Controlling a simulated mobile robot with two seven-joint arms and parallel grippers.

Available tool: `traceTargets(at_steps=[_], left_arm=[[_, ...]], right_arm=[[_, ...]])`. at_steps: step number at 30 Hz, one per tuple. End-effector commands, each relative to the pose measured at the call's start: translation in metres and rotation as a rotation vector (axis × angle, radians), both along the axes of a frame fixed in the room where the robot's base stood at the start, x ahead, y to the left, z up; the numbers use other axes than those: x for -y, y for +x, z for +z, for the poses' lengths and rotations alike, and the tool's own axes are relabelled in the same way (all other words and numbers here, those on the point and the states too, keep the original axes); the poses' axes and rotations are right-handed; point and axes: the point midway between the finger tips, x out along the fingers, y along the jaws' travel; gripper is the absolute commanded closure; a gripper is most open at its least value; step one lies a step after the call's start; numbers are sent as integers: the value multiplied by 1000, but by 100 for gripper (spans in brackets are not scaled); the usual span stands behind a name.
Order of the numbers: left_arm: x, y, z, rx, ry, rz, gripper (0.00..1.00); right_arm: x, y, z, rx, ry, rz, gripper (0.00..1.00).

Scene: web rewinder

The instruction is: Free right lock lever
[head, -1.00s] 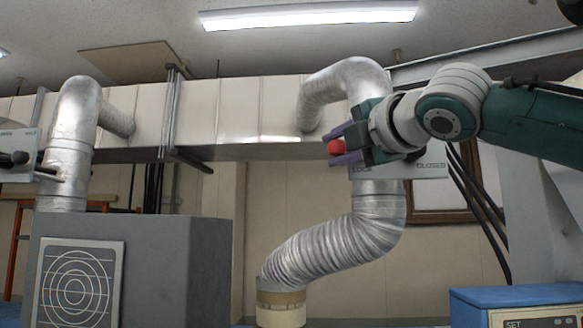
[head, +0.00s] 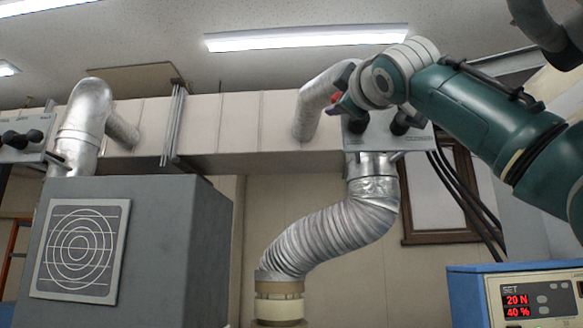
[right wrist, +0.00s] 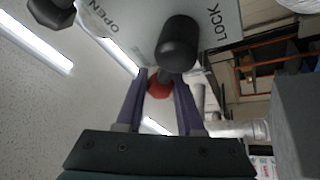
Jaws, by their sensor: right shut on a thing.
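My right gripper (head: 338,100) reaches in from the right in the head view, in front of the upper left of a grey plate (head: 357,143) on the silver duct. Its purple fingers are shut on a red knob (head: 335,97), mostly hidden by the hand there. The right wrist view shows the red knob (right wrist: 160,86) between the fingertips, with a black knob (right wrist: 178,45) close by. That view also shows the plate (right wrist: 120,20), marked OPEN and LOCK. The lever behind the red knob is hidden. My left gripper is not in view.
A similar plate (head: 40,128) with black knobs is at the far left. A flexible silver hose (head: 330,230) hangs below the right plate. A grey cabinet (head: 200,250) stands at left, and a blue box with a lit display (head: 517,305) at lower right.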

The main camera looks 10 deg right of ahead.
Motion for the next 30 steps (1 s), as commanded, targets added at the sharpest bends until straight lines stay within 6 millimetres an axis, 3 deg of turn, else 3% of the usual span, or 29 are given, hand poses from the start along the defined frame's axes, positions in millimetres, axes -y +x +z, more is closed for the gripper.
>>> traceTargets(at_steps=[12,29,30], left_arm=[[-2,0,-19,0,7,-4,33],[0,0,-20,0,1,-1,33],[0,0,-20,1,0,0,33]], right_arm=[[7,-2,5,52,185,1,100],[9,-2,7,60,211,0,100],[9,-2,7,60,211,0,60]])
